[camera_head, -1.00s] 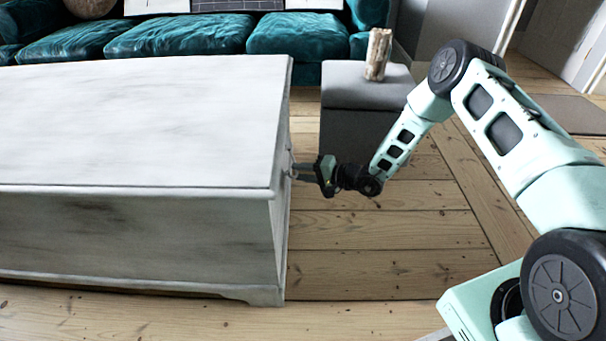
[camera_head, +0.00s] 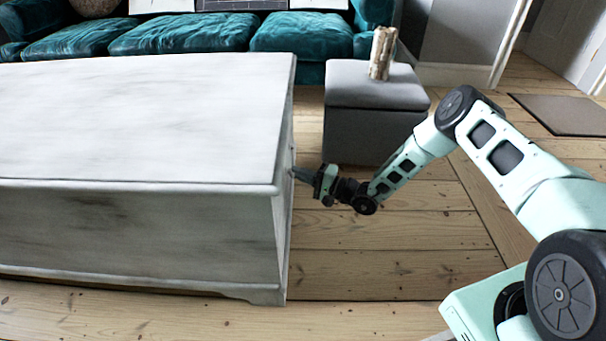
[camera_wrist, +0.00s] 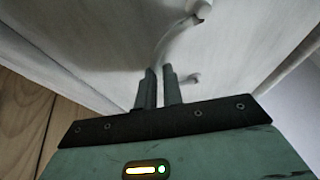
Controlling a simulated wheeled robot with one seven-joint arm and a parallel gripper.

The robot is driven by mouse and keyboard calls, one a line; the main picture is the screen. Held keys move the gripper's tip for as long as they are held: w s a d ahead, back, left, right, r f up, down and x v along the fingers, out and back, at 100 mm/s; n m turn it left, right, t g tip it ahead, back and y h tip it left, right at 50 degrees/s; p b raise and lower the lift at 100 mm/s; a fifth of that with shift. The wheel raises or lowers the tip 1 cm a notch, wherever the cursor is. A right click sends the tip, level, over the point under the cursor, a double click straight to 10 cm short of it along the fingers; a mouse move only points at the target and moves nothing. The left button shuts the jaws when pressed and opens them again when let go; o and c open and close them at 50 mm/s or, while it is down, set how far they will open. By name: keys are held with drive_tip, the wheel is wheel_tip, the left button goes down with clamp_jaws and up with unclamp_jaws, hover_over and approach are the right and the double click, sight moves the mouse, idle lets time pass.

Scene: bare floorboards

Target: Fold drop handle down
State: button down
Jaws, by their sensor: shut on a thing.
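The drop handle (camera_wrist: 172,36) is a pale curved bar on the end face of a whitewashed wooden chest (camera_head: 150,110). In the wrist view it curves from a round mount at the top down to my fingertips. My gripper (camera_wrist: 159,72) is shut on the bar, with its two fingers close together around it. A short pale stub shows just right of the fingers. In the head view my gripper (camera_head: 298,174) is at the chest's right end, with the fingers angled up towards it. The handle is not clear in that view.
A grey ottoman (camera_head: 375,100) with a mottled pillar-like ornament (camera_head: 382,53) on it stands beyond my arm. A teal sofa (camera_head: 190,34) is along the back. Bare floorboards (camera_head: 390,255) are free to the right of the chest.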

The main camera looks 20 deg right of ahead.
drive_tip(key=c, duration=1.5)
unclamp_jaws()
drive_tip(key=shift+c, duration=0.2)
drive_tip(key=p+v, duration=0.7)
drive_tip(key=v, duration=1)
drive_tip(key=shift+s+d, duration=0.15)
drive_tip(key=shift+d, duration=0.05)
drive_tip(key=shift+f, duration=0.1)
